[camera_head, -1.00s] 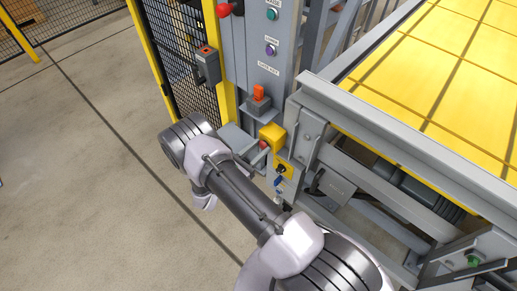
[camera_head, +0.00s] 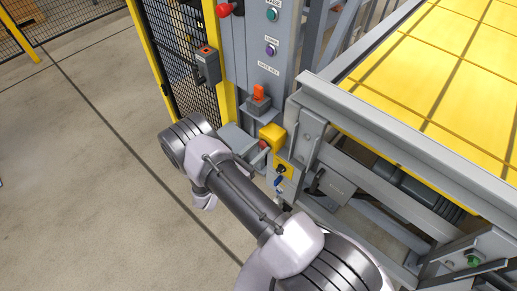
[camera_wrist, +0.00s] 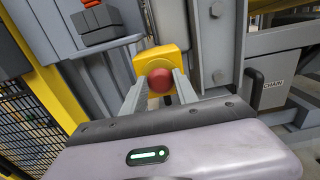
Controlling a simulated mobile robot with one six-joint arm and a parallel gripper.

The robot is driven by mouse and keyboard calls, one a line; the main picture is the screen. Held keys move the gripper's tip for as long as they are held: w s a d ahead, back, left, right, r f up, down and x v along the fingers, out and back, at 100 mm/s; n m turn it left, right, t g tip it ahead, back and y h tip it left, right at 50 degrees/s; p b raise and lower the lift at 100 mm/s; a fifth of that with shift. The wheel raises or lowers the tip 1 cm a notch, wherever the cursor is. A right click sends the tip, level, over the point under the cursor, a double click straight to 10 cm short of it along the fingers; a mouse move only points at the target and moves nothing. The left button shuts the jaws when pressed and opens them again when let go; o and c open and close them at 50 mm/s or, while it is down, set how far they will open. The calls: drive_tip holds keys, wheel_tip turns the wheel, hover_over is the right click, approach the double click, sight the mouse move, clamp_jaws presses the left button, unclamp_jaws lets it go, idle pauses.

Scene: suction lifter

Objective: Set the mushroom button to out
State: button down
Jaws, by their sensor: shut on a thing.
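The mushroom button is a round red knob (camera_wrist: 160,80) on a yellow box (camera_wrist: 158,60), in the middle of the wrist view. My gripper (camera_wrist: 160,88) is shut on the red knob, one finger on its left and one on its right. In the head view the yellow box (camera_head: 272,135) sits low on the grey panel, with a small part of the red knob (camera_head: 262,145) showing. How far the knob stands out from the box cannot be told.
An orange rocker switch (camera_head: 259,93) is above the yellow box. A key switch (camera_head: 281,170) is below it. Teal (camera_head: 271,14) and purple (camera_head: 270,50) buttons are higher on the panel. The grey lift frame (camera_head: 400,128) stands close on the right. Floor at left is clear.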

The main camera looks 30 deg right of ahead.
drive_tip(key=shift+v, duration=0.8)
drive_tip(key=c, duration=0.9)
unclamp_jaws()
drive_tip(key=shift+c, duration=0.2)
drive_tip(key=shift+a, duration=0.1)
drive_tip(key=p+v, duration=0.2)
drive_tip(key=v, duration=1.5)
drive_tip(key=shift+a+r, duration=0.1)
